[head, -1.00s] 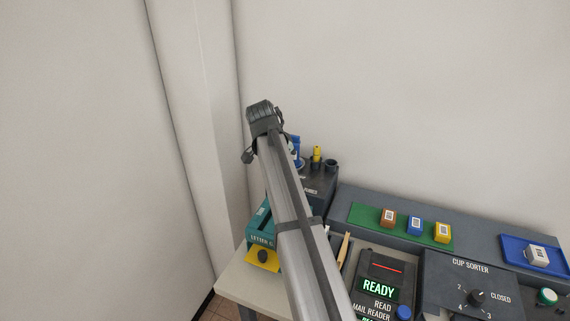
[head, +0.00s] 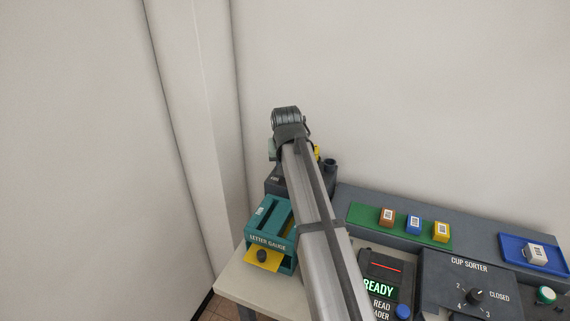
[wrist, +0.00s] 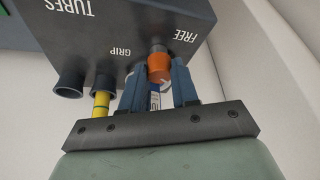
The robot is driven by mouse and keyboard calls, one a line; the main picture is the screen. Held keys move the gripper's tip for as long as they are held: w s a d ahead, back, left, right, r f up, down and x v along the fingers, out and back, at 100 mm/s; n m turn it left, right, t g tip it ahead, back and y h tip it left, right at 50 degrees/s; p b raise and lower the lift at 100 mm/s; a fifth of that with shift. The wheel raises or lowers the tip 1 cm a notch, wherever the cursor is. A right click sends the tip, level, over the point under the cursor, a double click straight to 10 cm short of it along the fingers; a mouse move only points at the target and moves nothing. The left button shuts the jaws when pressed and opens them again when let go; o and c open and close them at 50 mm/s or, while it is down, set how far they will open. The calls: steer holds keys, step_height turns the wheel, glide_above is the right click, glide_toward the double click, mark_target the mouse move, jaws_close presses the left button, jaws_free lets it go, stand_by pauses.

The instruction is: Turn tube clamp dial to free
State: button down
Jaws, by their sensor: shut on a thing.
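The tube holder (wrist: 130,25) is a dark box marked TUBES, GRIP and FREE. An orange knob (wrist: 160,68), which looks like the clamp dial, sits on it between the GRIP and FREE words. My gripper (wrist: 158,72) has its two blue-grey fingers on either side of this knob and is shut on it. A blue-and-white tube (wrist: 154,99) shows in the gap between the fingers. A yellow tube (wrist: 101,103) stands in a socket to the left. In the head view my arm hides the dial and the fingers; part of the holder (head: 325,188) shows.
An empty socket (wrist: 70,81) is left of the yellow tube. In the head view, the teal letter gauge (head: 268,226) stands close in front of the holder. The mail reader (head: 385,265) and cup sorter (head: 455,285) are to the right. Walls rise close behind and left.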

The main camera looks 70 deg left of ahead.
steer(key=n, duration=0.1)
steer(key=n+g, duration=0.1)
steer(key=n, duration=0.2)
steer(key=shift+w+g, duration=0.25)
steer(key=shift+g, duration=0.05)
steer(key=shift+n+g, duration=0.6)
steer(key=shift+n, duration=1.1)
steer(key=c, duration=0.9)
jaws_free()
steer(key=shift+o, duration=0.2)
steer(key=v, duration=1.4)
steer(key=shift+w+f, duration=0.1)
